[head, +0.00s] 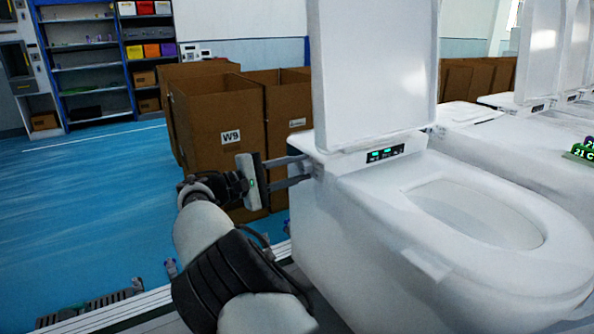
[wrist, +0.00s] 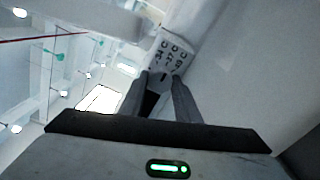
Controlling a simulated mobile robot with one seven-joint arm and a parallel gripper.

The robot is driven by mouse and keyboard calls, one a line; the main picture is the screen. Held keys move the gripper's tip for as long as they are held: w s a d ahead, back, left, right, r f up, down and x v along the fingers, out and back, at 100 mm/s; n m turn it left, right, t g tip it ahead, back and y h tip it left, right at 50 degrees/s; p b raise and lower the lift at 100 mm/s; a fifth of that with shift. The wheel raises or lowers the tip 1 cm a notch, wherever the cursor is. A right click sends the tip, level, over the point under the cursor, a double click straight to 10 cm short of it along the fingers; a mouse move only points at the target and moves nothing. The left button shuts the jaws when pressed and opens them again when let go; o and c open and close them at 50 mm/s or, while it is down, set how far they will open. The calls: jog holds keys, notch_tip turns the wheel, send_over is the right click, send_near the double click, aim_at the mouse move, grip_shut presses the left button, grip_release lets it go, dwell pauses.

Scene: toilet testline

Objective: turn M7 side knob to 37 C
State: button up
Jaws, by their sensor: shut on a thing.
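The white toilet (head: 450,215) stands at the right with its lid (head: 372,70) raised. My gripper (head: 306,168) reaches its left side near the lid hinge. In the wrist view my gripper's fingertips (wrist: 161,82) are shut on the grey side knob (wrist: 160,76). Above the knob is a light scale plate (wrist: 172,54) with temperature labels that seem to read 34 C, 37 C and 40 C. The knob carries a small dark mark; I cannot tell exactly which label it points to. In the head view the fingers mostly hide the knob. No M7 label is readable.
A lit panel (head: 385,153) is on the toilet's rear. Cardboard boxes (head: 205,125), one marked W9, stand behind my gripper. More toilets (head: 510,130) line the right, with a green tag (head: 581,152) there. Blue floor (head: 90,200) is open at left.

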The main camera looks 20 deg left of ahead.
jog(key=o, duration=1)
jog(key=shift+o, duration=0.2)
jog(key=p+v, duration=0.3)
jog(key=v, duration=1.4)
jog(key=shift+s, duration=0.25)
jog(key=shift+a, duration=0.1)
